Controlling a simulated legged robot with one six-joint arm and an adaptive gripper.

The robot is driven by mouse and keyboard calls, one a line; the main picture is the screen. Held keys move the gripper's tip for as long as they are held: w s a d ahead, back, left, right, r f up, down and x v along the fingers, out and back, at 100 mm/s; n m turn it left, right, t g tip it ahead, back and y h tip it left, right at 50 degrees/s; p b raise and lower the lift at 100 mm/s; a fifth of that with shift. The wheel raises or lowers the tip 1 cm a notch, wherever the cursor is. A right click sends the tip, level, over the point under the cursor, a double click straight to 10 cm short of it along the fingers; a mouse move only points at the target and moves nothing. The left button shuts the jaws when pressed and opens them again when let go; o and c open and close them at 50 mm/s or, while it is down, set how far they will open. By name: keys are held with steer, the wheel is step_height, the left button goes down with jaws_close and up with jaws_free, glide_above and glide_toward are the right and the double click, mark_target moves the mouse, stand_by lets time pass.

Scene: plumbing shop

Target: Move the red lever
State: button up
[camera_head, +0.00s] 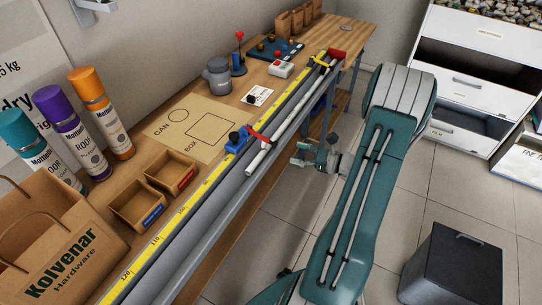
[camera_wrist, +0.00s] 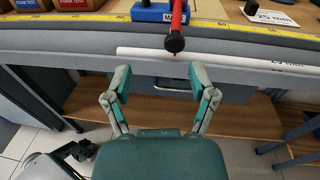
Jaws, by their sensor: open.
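The red lever (camera_head: 259,136) sits on a blue block (camera_head: 238,139) at the bench's front rail in the head view. In the wrist view the red lever (camera_wrist: 179,17) rises from the blue block (camera_wrist: 158,13) and points toward me, ending in a black knob (camera_wrist: 175,42). My gripper (camera_wrist: 161,82) is open and empty, its two fingers spread below the knob and apart from it. In the head view my gripper (camera_head: 308,154) is beside the bench front, to the right of the lever; my arm partly hides the space around it.
A white pipe (camera_head: 270,152) lies along the rail beside the lever; in the wrist view it (camera_wrist: 225,59) crosses just beyond my fingers. A yellow tape (camera_head: 205,186) runs along the bench. Small bins (camera_head: 137,205) and a grey canister (camera_head: 217,77) stand behind. A dark box (camera_head: 452,265) is on the floor.

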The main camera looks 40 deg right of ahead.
mark_target(275, 145)
steer(key=w, duration=0.2)
steer(key=w+a+f+m+t+h, duration=0.1)
steer(key=w, duration=0.2)
steer(key=w+a+f+m, duration=0.1)
steer(key=w, duration=0.2)
steer(key=shift+w+a+h, duration=0.1)
steer(key=shift+a+h, duration=0.1)
steer(key=shift+h, duration=0.1)
steer(key=shift+d, duration=0.1)
jaws_close()
